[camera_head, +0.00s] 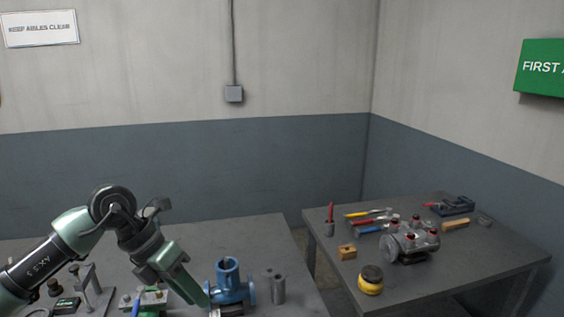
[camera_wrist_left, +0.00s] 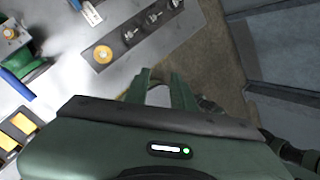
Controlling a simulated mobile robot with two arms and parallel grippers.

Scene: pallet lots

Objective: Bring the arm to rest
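My left arm (camera_head: 60,250) comes in from the left in the head view, bends at a raised elbow and slopes down to the right. Its green left gripper (camera_head: 195,297) is low over the near bench, just left of the blue valve body (camera_head: 230,283); I cannot tell whether it touches it. In the wrist view the two green fingers of the left gripper (camera_wrist_left: 162,82) stand apart with a gap between them. A pale curved edge shows in that gap, but nothing is clearly clamped. My right gripper is in neither view.
The near bench (camera_head: 265,235) also carries a grey cylinder (camera_head: 278,289) and fixtures at left. A right-hand table (camera_head: 460,270) holds a grey motor-like part (camera_head: 410,243), a yellow-black round item (camera_head: 370,280), a wooden block (camera_head: 347,252) and hand tools. A gap separates the tables.

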